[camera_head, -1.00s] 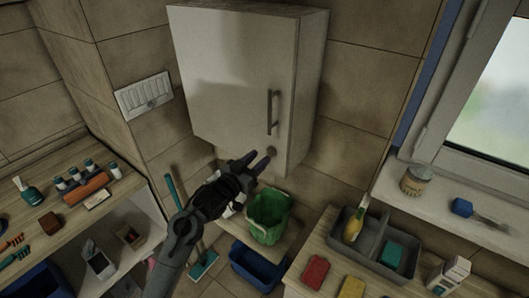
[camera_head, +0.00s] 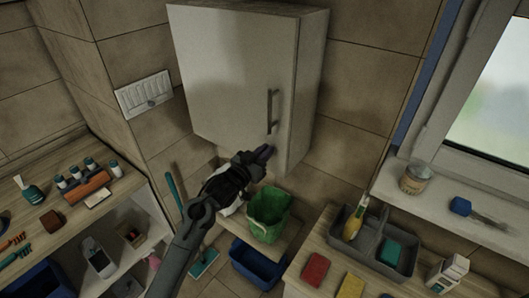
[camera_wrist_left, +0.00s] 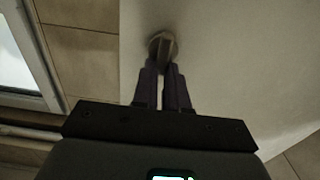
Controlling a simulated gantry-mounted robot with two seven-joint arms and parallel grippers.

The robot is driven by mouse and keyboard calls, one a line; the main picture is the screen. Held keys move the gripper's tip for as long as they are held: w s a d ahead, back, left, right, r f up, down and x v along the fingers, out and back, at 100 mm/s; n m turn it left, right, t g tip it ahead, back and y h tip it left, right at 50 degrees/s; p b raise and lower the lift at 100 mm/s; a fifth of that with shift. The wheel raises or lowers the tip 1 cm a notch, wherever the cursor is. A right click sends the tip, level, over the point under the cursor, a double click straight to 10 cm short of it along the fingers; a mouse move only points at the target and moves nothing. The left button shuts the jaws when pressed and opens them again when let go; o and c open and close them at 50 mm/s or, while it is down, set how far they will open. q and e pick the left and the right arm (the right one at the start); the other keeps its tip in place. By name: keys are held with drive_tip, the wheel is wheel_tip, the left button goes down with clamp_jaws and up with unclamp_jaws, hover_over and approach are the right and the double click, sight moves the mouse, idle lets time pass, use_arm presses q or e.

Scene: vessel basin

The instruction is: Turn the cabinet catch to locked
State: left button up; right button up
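The white wall cabinet (camera_head: 225,75) is closed, with a vertical bar handle (camera_head: 273,112) near its right edge. The cabinet catch (camera_wrist_left: 162,46) is a round metal knob with a raised tab, low on the door below the handle. In the head view my left gripper (camera_head: 264,152) covers most of the catch. In the wrist view its two dark fingers are close together, with their tips on either side of the tab, apparently shut on it. Which way the catch is set cannot be read clearly. My right gripper is not in view.
Below the cabinet are a green bin (camera_head: 268,216) and a blue tub (camera_head: 256,266). A grey caddy (camera_head: 372,243) and sponges (camera_head: 315,270) are on the right counter. A shelf unit with bottles stands left. The space before the door is clear.

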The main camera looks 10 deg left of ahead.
use_arm(q)
clamp_jaws()
drive_tip(key=n+p, duration=0.1)
drive_tip(key=n, duration=0.1)
drive_tip(key=n+p, duration=0.2)
drive_tip(key=a+n+p, duration=0.1)
drive_tip(key=n+p, duration=0.1)
drive_tip(key=n, duration=0.1)
drive_tip(key=shift+w+f, duration=0.1)
drive_tip(key=shift+w, duration=0.15)
drive_tip(key=n+p, duration=0.1)
drive_tip(key=n, duration=0.2)
drive_tip(key=f+n+p, duration=0.1)
drive_tip(key=n+p, duration=0.1)
drive_tip(key=n, duration=0.2)
drive_tip(key=n+p, duration=0.1)
drive_tip(key=n, duration=0.3)
drive_tip(key=shift+w+a+f, duration=0.2)
drive_tip(key=shift+a+f, duration=0.15)
drive_tip(key=shift+f, duration=0.05)
